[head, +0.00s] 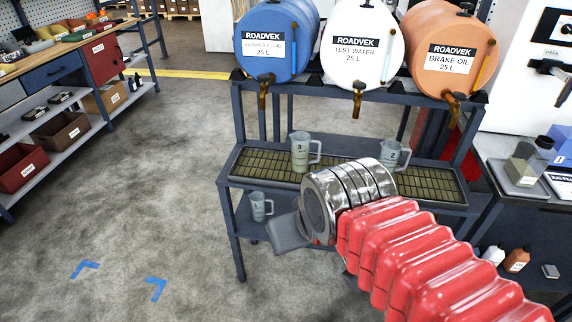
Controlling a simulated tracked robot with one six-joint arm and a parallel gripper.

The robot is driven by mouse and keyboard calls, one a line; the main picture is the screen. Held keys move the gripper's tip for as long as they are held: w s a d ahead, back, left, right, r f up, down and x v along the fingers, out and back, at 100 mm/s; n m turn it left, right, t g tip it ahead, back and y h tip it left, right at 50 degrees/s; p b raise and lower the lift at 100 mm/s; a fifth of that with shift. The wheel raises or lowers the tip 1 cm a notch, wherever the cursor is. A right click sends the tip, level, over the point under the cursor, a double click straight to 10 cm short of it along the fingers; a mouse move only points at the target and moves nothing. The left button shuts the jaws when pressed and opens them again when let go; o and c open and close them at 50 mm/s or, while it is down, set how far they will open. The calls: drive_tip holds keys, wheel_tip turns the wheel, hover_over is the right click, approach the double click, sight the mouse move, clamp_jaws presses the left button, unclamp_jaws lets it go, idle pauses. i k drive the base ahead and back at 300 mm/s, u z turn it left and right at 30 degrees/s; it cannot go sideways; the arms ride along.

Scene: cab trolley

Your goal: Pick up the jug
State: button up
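Three clear grey jugs with handles show in the head view. One jug marked 3 (299,153) stands upright on the slatted drip tray (262,166), left of centre. A second jug (390,156) stands on the tray further right, its lower part hidden behind my silver wrist. A smaller jug (258,207) stands on the lower shelf at the left. My gripper (287,234) is in front of the rack, below the tray jugs and right of the small jug in the picture. Only a grey part of it shows, and my wrist hides the rest. No jug is visibly held.
Blue (275,40), white (362,45) and orange (450,50) drums with taps lie above the tray on the dark rack (239,250). A workbench (45,72) with bins stands at the left. A bench with containers (525,165) is at the right. The left-centre floor is clear.

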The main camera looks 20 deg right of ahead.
sight(306, 153)
drive_tip(key=u, duration=0.35)
drive_tip(key=k, duration=0.55)
drive_tip(key=u, duration=0.75)
drive_tip(key=k, duration=0.45)
drive_tip(key=u, duration=0.15)
drive_tip(key=i, duration=1.6)
drive_tip(key=z, duration=1.1)
drive_tip(key=i, duration=1.05)
drive_tip(key=z, duration=0.65)
